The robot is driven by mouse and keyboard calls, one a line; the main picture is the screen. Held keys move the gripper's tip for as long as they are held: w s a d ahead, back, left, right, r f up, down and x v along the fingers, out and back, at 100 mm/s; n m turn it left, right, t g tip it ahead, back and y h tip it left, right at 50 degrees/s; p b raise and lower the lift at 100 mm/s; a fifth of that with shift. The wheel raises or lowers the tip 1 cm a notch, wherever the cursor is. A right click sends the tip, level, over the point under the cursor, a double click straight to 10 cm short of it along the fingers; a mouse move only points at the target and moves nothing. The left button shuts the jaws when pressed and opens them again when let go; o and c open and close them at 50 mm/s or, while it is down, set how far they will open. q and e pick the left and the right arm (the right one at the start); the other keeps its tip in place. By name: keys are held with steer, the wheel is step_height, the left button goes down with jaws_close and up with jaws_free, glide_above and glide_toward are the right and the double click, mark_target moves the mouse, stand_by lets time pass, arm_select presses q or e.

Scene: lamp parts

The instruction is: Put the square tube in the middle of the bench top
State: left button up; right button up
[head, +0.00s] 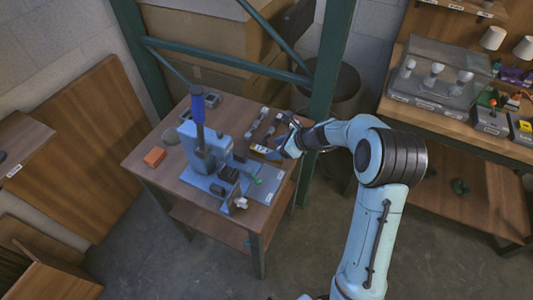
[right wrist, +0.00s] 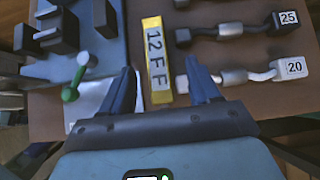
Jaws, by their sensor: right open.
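No part shows a clear hollow square end, so I cannot tell for sure which is the square tube. A yellow bar (right wrist: 153,60) with a white face marked "12 F F" lies on the bench top; it also shows in the head view (head: 266,152). My right gripper (right wrist: 160,68) is open, its two fingers on either side of the bar's near part, with gaps. In the head view my right gripper (head: 282,149) is at the right side of the bench top (head: 145,147). My left gripper is not in view.
A blue lever press (head: 205,150) takes up the bench's middle. A green-knobbed lever (right wrist: 74,87) is close left of my fingers. A green post (head: 325,70) stands behind.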

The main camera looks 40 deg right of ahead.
mark_target(266, 151)
steer(key=x, duration=0.3)
steer(key=shift+w+a+f, duration=0.15)
steer(key=shift+w+a, duration=0.05)
steer(key=shift+a, duration=0.15)
steer(key=c, duration=1.1)
jaws_close()
